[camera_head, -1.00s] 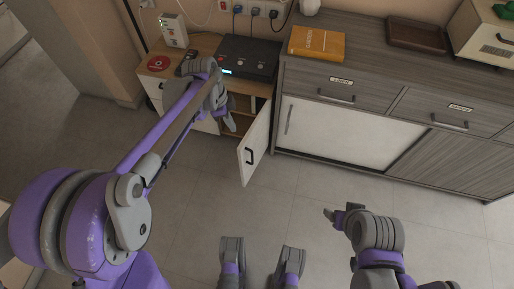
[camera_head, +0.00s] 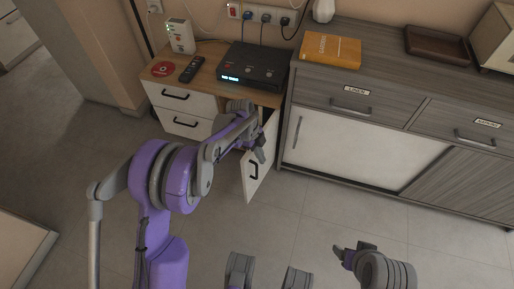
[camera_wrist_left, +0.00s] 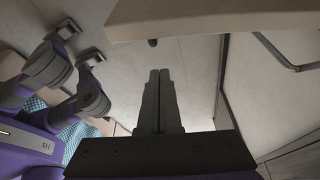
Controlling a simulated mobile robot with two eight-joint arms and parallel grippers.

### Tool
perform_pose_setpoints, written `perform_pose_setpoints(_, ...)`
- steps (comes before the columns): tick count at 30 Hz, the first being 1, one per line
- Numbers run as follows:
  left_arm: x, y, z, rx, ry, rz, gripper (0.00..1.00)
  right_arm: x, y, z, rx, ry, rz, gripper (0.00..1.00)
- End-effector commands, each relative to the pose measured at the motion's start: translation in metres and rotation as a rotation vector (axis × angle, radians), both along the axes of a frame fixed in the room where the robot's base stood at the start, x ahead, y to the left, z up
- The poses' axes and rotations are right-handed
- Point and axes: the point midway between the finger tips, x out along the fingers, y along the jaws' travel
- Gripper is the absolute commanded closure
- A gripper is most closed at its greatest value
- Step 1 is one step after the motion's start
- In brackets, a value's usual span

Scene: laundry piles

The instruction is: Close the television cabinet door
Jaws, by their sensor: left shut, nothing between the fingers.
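The television cabinet (camera_head: 185,104) stands against the back wall. Its white door (camera_head: 251,187) with a black handle (camera_head: 254,171) stands open, swung out toward me on the right. My left gripper (camera_head: 260,156) is shut and empty, at the upper part of the door on its inner side; I cannot tell whether it touches. The left wrist view shows its fingers (camera_wrist_left: 160,75) together with nothing between them. My right gripper (camera_head: 349,252) is low at the right, far from the door; its jaw state is unclear.
A grey sideboard (camera_head: 365,107) stands close to the right of the door. On the cabinet are a black box (camera_head: 255,66), a remote (camera_head: 191,69), a red disc (camera_head: 163,69) and a white router (camera_head: 181,36). The floor in front is clear.

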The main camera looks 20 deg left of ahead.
Motion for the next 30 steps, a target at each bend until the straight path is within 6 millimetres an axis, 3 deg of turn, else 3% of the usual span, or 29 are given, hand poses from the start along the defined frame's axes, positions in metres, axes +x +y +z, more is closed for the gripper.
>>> perform_pose_setpoints(9,0.009,0.035,-0.003,0.001,-0.001,0.002,1.00,0.002,0.000,-0.009,0.000,0.002,0.000,0.28)
perform_pose_setpoints(30,0.009,0.044,-0.002,0.001,0.000,-0.023,1.00,0.001,0.000,-0.008,0.000,0.002,0.000,0.28)
